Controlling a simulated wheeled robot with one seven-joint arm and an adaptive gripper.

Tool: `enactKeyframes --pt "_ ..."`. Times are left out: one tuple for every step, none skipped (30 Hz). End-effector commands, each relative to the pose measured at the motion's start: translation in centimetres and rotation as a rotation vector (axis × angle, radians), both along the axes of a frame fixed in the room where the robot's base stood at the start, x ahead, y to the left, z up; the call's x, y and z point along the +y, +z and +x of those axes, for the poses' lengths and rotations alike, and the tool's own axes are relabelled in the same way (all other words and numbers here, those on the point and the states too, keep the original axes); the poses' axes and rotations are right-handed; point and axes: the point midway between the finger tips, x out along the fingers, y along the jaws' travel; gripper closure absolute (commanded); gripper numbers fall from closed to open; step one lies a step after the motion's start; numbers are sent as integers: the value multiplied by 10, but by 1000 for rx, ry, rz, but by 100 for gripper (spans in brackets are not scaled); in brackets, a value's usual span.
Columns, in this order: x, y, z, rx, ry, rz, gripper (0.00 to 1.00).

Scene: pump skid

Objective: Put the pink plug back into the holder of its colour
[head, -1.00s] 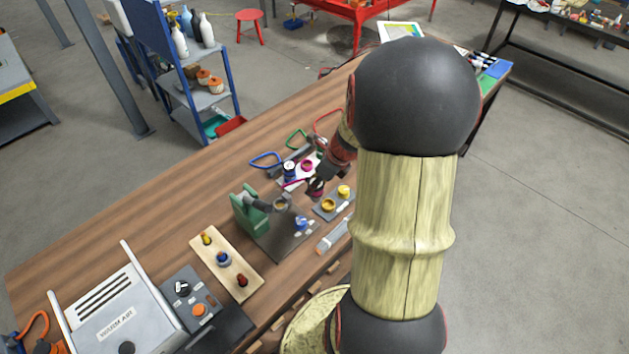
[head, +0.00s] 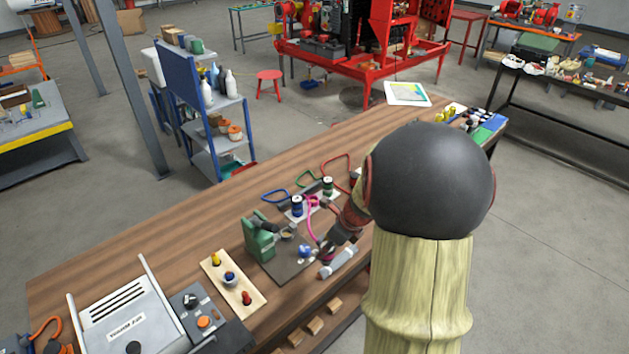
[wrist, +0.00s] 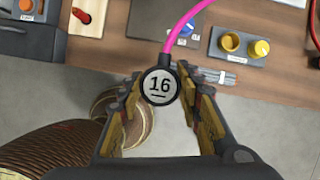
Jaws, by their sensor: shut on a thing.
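My gripper (wrist: 160,100) is shut on the pink plug (wrist: 160,86), a round black-rimmed body with a grey face marked 16. A pink cable (wrist: 182,22) runs up from it, out of the wrist view. In the head view my gripper (head: 328,250) is over the front part of the bench, partly hidden by my arm. The pink cable (head: 311,222) arches from there back to a white plate (head: 292,215). That plate carries a blue holder (head: 297,205) and a green holder (head: 327,186). A small pink part (head: 313,199) shows between them; I cannot tell if it is the holder.
A green clamp-like stand (head: 259,238) is left of my gripper. A silver tool (head: 338,262) lies near the bench edge. A grey plate with yellow round parts (wrist: 244,47) shows in the wrist view. A wooden board (head: 232,284) holds small knobs.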

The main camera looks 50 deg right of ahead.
Motion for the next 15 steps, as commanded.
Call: enactKeyframes --pt "8 -2 2 5 50 10 100" --pt "11 -2 4 5 76 9 100" --pt "14 -2 7 4 110 10 100" --pt "18 -2 9 5 144 10 100" --pt "21 -3 11 5 174 11 100" --pt "25 -3 14 5 215 12 100" --pt "29 -3 17 5 253 12 100" --pt "33 -4 20 5 293 11 100" --pt "37 -4 23 5 344 11 100" --pt "42 -5 27 7 392 12 100" --pt "47 -5 30 6 438 12 100" --pt "53 -5 36 5 506 11 100" --pt "59 -6 39 6 562 12 100" --pt "64 -6 43 7 618 12 100" --pt "72 -7 49 6 696 12 100"
